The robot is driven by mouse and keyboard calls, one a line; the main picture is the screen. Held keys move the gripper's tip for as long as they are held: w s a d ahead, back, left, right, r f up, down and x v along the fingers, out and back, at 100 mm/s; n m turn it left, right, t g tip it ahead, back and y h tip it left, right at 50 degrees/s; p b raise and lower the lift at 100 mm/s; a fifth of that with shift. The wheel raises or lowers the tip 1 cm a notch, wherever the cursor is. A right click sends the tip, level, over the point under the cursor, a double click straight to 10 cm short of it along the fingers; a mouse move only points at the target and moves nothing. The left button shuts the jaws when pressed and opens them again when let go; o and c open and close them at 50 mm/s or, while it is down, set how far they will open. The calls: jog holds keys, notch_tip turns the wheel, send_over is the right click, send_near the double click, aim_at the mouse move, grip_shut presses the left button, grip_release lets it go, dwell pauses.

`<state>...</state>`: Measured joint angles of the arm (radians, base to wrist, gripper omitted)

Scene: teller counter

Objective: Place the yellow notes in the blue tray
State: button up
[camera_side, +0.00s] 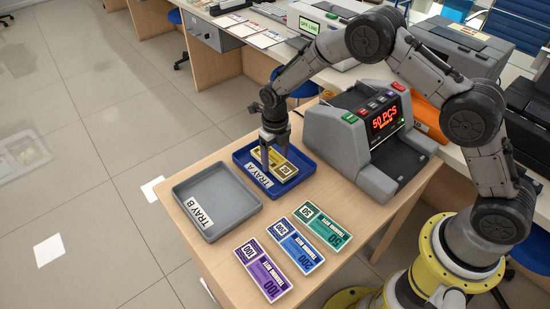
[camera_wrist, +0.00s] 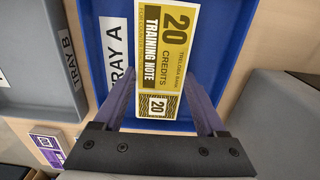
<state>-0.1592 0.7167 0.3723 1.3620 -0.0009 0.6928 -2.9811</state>
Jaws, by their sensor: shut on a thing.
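The yellow notes (camera_side: 287,170), a banded bundle marked 20, are inside the blue tray labelled TRAY A (camera_side: 239,158). My gripper (camera_side: 271,166) points down into this tray and is shut on the yellow notes. In the wrist view, the yellow notes (camera_wrist: 166,50) lie between the two fingers of my gripper (camera_wrist: 160,80), with the blue tray floor (camera_wrist: 222,72) around them. I cannot tell whether the bundle rests on the tray floor or hangs just above it.
A grey empty tray labelled TRAY B (camera_side: 222,190) is left of the blue tray. Purple (camera_side: 264,271), blue (camera_side: 295,246) and green (camera_side: 323,227) note bundles lie on the wooden table in front. A note counter (camera_side: 350,140) reading 50 PCS stands close on the right.

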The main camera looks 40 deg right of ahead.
jog(key=shift+f, duration=0.35)
jog(key=o, duration=1.4)
jog(key=shift+o, duration=0.2)
jog(key=shift+r, duration=0.1)
notch_tip(320, 180, up, 12)
notch_tip(320, 180, up, 10)
jog(key=m+t, duration=0.1)
jog(key=m, duration=0.7)
send_over(275, 161)
jog(key=s+d, duration=0.3)
jog(key=s, duration=0.3)
jog(key=s+d+r+m+t, duration=0.2)
jog(key=s+r+m, duration=0.6)
jog(key=s+m, duration=0.2)
jog(key=s+d+m+t, duration=0.2)
jog(key=s+d+m, duration=0.1)
jog(key=s+m, duration=1.4)
jog(key=shift+s+r+m+t, duration=0.15)
jog(key=shift+s+m+t, duration=0.15)
jog(key=shift+m, duration=0.2)
